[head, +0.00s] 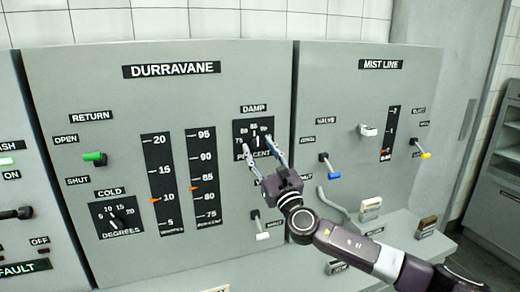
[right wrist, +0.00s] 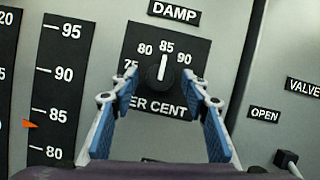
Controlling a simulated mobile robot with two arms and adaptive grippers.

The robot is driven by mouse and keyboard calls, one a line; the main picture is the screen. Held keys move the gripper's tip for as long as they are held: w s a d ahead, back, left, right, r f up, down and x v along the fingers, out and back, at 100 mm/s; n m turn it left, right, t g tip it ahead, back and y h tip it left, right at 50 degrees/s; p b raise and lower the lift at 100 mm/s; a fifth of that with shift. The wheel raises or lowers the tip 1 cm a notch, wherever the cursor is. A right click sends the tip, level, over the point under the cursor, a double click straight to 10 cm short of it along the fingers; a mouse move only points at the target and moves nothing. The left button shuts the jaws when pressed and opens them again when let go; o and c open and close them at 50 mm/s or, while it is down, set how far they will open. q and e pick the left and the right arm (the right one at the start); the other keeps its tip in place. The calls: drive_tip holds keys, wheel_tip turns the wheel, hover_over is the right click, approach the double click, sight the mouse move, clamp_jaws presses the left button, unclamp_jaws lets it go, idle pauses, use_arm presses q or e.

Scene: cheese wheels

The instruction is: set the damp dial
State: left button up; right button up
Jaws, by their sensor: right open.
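The damp dial (head: 257,141) is a dark knob with a white pointer line on a black scale plate under the DAMP label. In the right wrist view the knob (right wrist: 155,74) shows between the fingers, and its pointer stands at about 85. My right gripper (head: 259,148) is open, its two blue-padded fingers reaching toward the dial from below right. In the right wrist view the fingers (right wrist: 166,88) stand on either side of the knob, apart from it; the distance in depth is hard to tell. My left gripper is not in view.
The per-cent gauge (head: 204,175) has an orange marker a little above 80. The cold dial (head: 121,216), green return lever (head: 95,157), a white-tipped lever (head: 263,235) and blue-tipped valve lever (head: 333,174) surround the area. A grey pipe handle (head: 333,207) lies near my arm.

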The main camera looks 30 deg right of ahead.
drive_tip(key=c, duration=1.1)
drive_tip(key=shift+c, duration=0.2)
drive_tip(key=shift+m+h, duration=0.3)
drive_tip(key=shift+m, duration=0.1)
drive_tip(key=m+h, duration=0.1)
drive_tip(key=m, duration=0.1)
drive_tip(key=m+h, duration=0.1)
drive_tip(key=m, duration=0.1)
drive_tip(key=shift+a+m+g+b, duration=0.2)
drive_tip(key=shift+m+g+b, duration=0.2)
drive_tip(key=shift+a+r+m+g+h, duration=0.1)
drive_tip(key=shift+m+g+h, duration=0.25)
drive_tip(key=shift+m+h, duration=0.75)
drive_tip(key=shift+m+g+h, duration=0.35)
drive_tip(key=shift+m+h, duration=0.05)
drive_tip(key=shift+m, duration=1.6)
